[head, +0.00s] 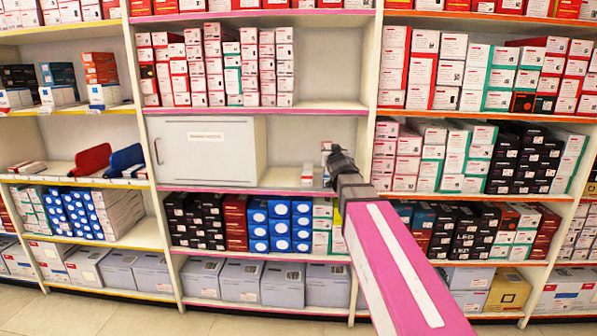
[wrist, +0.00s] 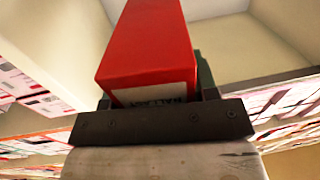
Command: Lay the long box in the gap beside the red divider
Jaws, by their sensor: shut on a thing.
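The long box (wrist: 148,45) is red with a pale label at its near end, and it fills the middle of the wrist view. My gripper (head: 337,158) is shut on it; the dark fingers sit at either side of its near end in the wrist view. In the head view the box cannot be made out clearly near the gripper. The red divider (head: 92,159) stands on a left shelf, with a blue divider (head: 126,160) just to its right. Bare shelf shows to the left of the red divider. My gripper is well to the right of both dividers, in front of the middle bay.
Small boxes (head: 27,167) lie left of the red divider. A white cabinet (head: 207,152) and a white upright (head: 137,130) stand between the dividers and my gripper. Packed shelves surround these.

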